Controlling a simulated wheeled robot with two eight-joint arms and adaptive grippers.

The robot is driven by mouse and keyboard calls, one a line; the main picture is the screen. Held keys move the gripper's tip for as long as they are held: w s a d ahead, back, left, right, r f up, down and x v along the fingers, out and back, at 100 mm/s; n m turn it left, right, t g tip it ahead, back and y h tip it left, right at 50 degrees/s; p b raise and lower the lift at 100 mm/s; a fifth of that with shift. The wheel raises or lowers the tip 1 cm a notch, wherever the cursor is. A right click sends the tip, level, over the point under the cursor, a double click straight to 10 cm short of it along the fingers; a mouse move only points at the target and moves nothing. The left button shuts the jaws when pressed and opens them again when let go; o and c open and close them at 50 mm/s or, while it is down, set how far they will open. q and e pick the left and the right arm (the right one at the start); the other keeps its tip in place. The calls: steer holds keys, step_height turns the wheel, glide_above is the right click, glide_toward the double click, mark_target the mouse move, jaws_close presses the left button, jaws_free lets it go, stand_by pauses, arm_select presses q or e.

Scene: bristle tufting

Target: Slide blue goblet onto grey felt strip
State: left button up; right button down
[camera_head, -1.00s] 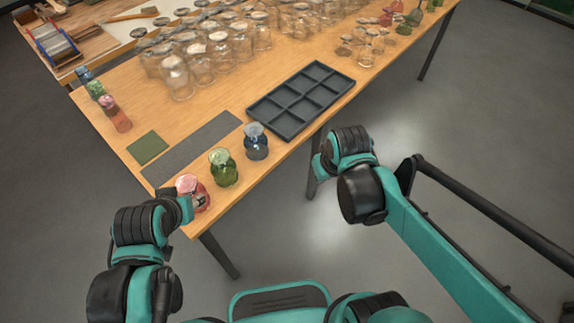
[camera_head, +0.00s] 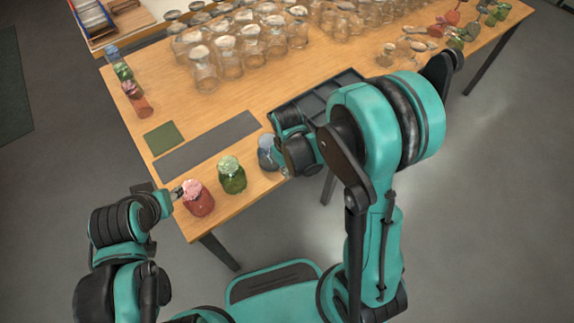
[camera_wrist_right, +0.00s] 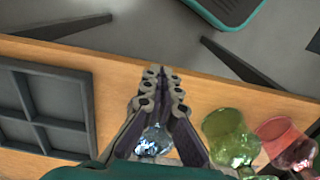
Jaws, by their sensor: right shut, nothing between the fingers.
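The blue goblet (camera_head: 266,154) stands on the table's front edge area, right of the grey felt strip (camera_head: 205,148) and off it. My right gripper (camera_head: 282,172) is close to the goblet's right side and partly covers it in the head view. In the right wrist view my right gripper (camera_wrist_right: 162,72) is shut and empty, and the blue goblet (camera_wrist_right: 153,141) shows between its finger links. Whether they touch cannot be told. My left gripper (camera_head: 177,192) is beside the red goblet (camera_head: 198,201); its opening is unclear.
A green goblet (camera_head: 232,178) stands between the blue and red ones; it also shows in the wrist view (camera_wrist_right: 231,138). A dark compartment tray (camera_wrist_right: 45,105) lies beside my right gripper. A green felt square (camera_head: 162,138) lies beyond the strip. Several clear jars (camera_head: 228,62) stand farther back.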

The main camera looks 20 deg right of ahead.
steer(key=w+f, duration=0.1)
steer(key=w+a+b, duration=0.1)
steer(key=w, duration=0.1)
steer(key=shift+a+f, duration=0.1)
steer(key=shift+f, duration=0.3)
steer(key=shift+w+a, duration=0.1)
steer(key=shift+w, duration=0.25)
steer(key=w+a, duration=0.2)
steer(key=w, duration=0.4)
steer(key=w+a, duration=0.2)
steer(key=w, duration=0.4)
steer(key=w+a, duration=0.2)
steer(key=w, duration=0.4)
steer(key=shift+w+a, duration=0.4)
steer(key=shift+s, duration=0.1)
